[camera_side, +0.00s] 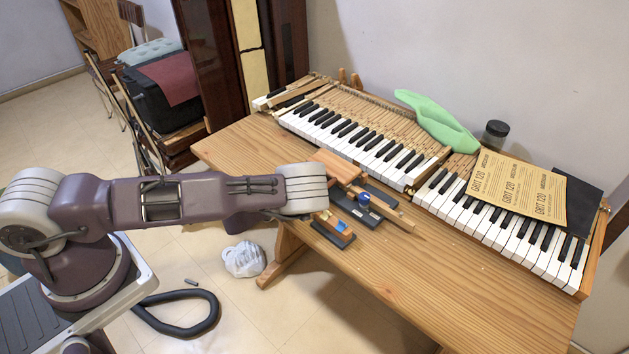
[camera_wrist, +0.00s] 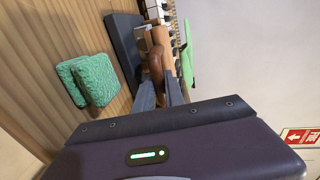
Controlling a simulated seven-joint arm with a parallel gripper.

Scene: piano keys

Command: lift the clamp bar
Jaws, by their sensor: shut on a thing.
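In the wrist view the two grey fingers of my gripper (camera_wrist: 160,92) reach toward a brown, rounded wooden piece (camera_wrist: 155,68) and are shut on it. I take this piece to be part of the clamp bar, though its full shape is hidden. A tan wooden length (camera_wrist: 164,38) shows just beyond it. In the side view a slim wooden bar (camera_side: 388,211) lies slantwise at the front of the keyboard, beside a flat wooden block (camera_side: 335,165). My fingers are hidden there behind my wrist, so the contact cannot be seen from the side.
Dark blocks, one orange-topped (camera_side: 334,223), and a blue round piece (camera_side: 364,199) crowd the bar. Green textured pads (camera_wrist: 90,80) show in the wrist view. The table's (camera_side: 440,280) front right is clear.

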